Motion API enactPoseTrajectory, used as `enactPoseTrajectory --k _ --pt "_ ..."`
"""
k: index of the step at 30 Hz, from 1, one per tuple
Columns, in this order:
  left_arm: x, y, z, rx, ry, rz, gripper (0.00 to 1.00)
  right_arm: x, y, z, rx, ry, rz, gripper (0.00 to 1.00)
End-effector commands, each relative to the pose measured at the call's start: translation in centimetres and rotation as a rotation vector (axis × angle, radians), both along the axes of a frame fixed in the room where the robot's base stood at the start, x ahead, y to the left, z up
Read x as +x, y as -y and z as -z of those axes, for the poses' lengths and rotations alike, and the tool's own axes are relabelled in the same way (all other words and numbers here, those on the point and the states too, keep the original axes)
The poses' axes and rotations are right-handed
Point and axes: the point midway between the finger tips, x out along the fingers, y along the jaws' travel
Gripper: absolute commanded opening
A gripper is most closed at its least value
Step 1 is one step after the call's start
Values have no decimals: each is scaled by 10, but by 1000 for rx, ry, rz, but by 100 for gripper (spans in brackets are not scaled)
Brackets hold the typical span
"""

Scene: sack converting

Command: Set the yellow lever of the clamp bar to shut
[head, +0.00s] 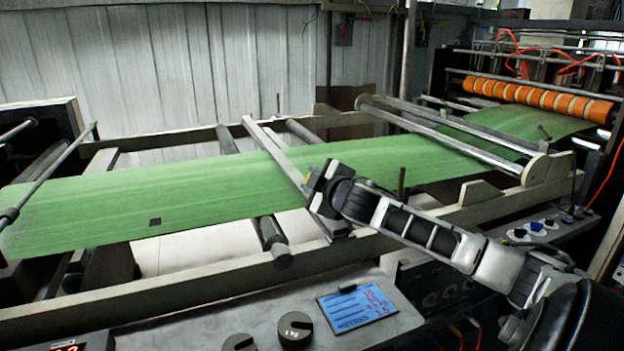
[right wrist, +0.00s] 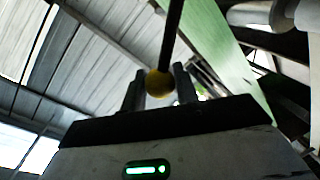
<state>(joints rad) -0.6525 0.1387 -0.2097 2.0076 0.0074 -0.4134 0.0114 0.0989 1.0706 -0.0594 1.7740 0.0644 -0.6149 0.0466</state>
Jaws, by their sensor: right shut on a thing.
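The clamp bar (head: 275,150) is a pale beam lying across the green web (head: 130,195). My right gripper (head: 314,183) is at the bar's near end, by the web's near edge. In the right wrist view, the lever shows as a dark rod with a yellow ball knob (right wrist: 160,84). The knob sits between the two fingers of my right gripper (right wrist: 160,88), which is shut on it. My left gripper is in neither view.
A grey control panel with a blue display (head: 357,306) and a dark knob (head: 295,328) is in front. The near frame rail (head: 150,298) runs below my right arm. Orange rollers (head: 540,98) are at the far right. Open air lies above the web.

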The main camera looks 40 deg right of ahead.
Motion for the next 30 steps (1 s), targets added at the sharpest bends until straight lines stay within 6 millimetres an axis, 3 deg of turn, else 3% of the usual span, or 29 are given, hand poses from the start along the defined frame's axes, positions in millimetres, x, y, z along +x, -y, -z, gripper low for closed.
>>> enactPoseTrajectory --k 6,7,9,20,30 --pt "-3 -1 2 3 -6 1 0 0 0 0 2 1 0 0" --pt "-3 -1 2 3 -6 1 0 0 0 0 2 1 0 36" --pt "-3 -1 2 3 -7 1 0 0 0 0 2 1 0 50" --pt "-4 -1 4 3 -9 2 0 -3 -1 1 2 -2 0 50" --pt "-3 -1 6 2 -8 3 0 -41 -14 -5 4 -4 -1 50"
